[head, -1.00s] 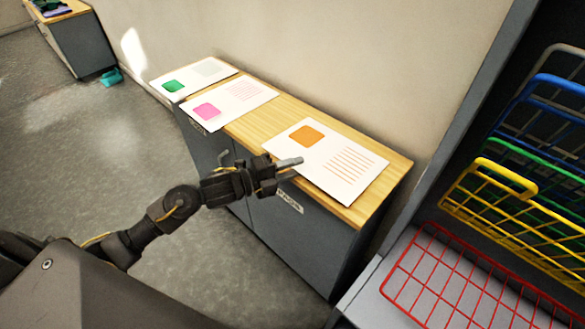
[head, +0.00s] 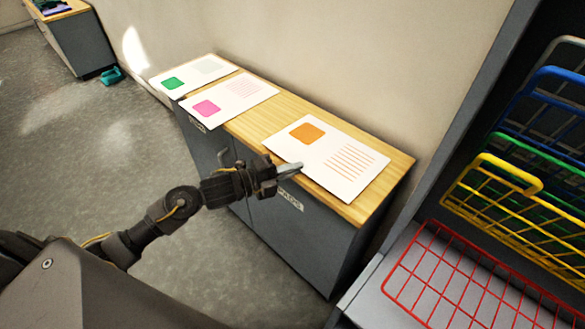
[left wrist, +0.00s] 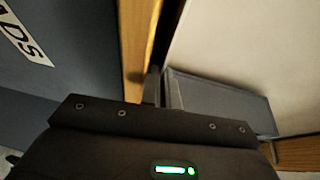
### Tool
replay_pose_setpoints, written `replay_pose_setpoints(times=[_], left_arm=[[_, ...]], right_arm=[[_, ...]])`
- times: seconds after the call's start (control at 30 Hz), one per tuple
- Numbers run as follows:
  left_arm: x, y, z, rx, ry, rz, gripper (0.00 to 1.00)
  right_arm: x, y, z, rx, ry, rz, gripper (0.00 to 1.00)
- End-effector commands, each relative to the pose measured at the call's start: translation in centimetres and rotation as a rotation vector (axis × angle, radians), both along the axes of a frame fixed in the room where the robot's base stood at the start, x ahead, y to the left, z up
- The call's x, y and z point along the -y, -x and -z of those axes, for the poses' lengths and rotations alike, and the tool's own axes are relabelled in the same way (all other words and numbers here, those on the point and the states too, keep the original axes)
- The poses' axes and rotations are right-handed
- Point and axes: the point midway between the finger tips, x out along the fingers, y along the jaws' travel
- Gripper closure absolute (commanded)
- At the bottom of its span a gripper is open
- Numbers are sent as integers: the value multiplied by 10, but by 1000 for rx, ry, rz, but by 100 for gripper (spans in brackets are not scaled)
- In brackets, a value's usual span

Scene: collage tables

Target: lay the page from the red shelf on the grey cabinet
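A white page with an orange square and orange lines (head: 345,165) lies flat on the right part of the grey cabinet's wooden top (head: 262,122), its near edge along the front edge. My left gripper (head: 291,170) is at that near edge, its fingers close together on the page's rim. In the left wrist view the page (left wrist: 250,45) fills the upper right and its edge runs in between the fingers (left wrist: 163,88). The cabinet front (left wrist: 60,75) is on the left there. The red wire shelf (head: 470,285) is at the lower right, with no page visible on it. My right gripper is out of view.
A page with a pink square (head: 230,100) and one with a green square (head: 195,75) lie on the cabinet's left part. Yellow (head: 500,200), green and blue wire shelves stand above the red one. The wall backs the cabinet.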

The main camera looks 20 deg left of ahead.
Motion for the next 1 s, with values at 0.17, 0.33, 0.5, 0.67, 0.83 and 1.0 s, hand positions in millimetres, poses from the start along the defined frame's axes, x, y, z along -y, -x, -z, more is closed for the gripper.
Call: replay_pose_setpoints(times=[0.17, 0.33, 0.5, 0.67, 0.83, 1.0], left_arm=[[1, 3, 19, -24, -10, 4, 89], [1, 3, 21, -24, -11, 3, 89], [1, 3, 21, -24, -11, 3, 89], [-4, 14, 22, -28, -13, 2, 89], [-15, 39, 21, -29, -13, 0, 88], [-25, 61, 18, -24, -11, 0, 42]], right_arm=[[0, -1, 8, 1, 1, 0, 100], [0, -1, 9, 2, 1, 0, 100], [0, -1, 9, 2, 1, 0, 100], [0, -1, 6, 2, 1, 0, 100], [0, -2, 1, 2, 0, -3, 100], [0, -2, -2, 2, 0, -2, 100]])
